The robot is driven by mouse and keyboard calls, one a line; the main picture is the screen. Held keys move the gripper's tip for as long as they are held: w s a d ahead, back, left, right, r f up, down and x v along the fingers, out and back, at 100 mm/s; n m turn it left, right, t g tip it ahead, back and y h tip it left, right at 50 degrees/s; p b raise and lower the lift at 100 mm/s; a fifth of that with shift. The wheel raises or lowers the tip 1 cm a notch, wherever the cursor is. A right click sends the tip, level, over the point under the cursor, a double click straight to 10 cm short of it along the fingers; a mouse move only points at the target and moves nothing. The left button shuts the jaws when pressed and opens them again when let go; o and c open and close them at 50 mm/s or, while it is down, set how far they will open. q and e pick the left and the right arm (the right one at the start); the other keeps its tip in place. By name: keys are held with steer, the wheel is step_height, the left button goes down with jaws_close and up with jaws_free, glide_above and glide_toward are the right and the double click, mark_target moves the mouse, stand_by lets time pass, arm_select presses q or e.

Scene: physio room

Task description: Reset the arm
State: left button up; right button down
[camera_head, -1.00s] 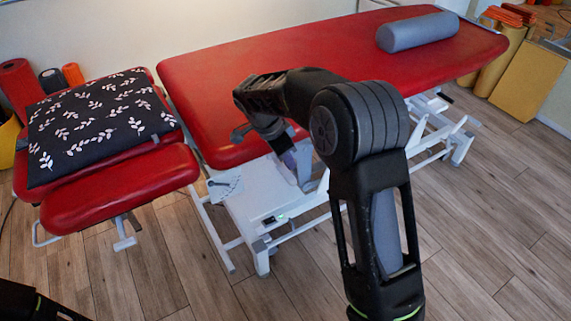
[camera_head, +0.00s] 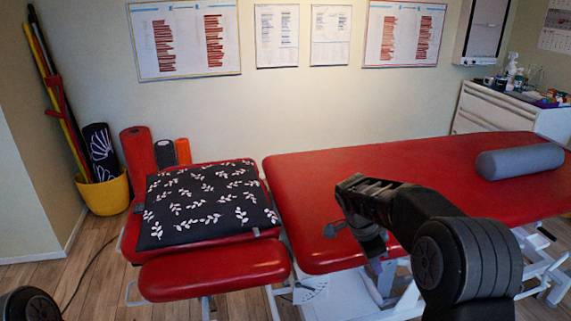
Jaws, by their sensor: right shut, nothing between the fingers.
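My right arm comes in from the lower right, with its large round black joint in front of the red treatment table (camera_head: 300,175). My right gripper (camera_head: 340,227) is at the far end of this arm, over the table's near left end. It is shut and empty. Only a dark rounded part of my left arm shows in the bottom left corner; my left gripper is out of view.
A grey bolster (camera_head: 520,161) lies on the table's right end. A black leaf-patterned cushion (camera_head: 205,203) lies on the red headrest section. A yellow bucket (camera_head: 104,195) and rolled mats stand at the left wall. A white cabinet (camera_head: 490,108) stands back right.

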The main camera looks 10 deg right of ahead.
steer(key=s+a+f+n+y+p, duration=0.15)
steer(key=s+a+f+n, duration=0.25)
steer(key=a+f, duration=0.45)
steer(key=s+a+f+n+y+p, duration=0.1)
steer(key=s+a+f+n+y, duration=0.3)
steer(key=f, duration=0.7)
steer(key=s+a+f+n+y+p, duration=0.1)
steer(key=s+a+f+n, duration=0.1)
steer(key=s+a+n, duration=0.2)
steer(key=s+a+f+n+y+p, duration=0.1)
steer(key=s+a+f+n, duration=0.2)
steer(key=s+a, duration=0.7)
steer(key=s+n, duration=0.1)
steer(key=s, duration=0.5)
steer(key=shift+a+t+y, duration=0.3)
steer(key=shift+t+y, duration=0.05)
steer(key=shift+t, duration=0.05)
steer(key=shift+f, duration=0.1)
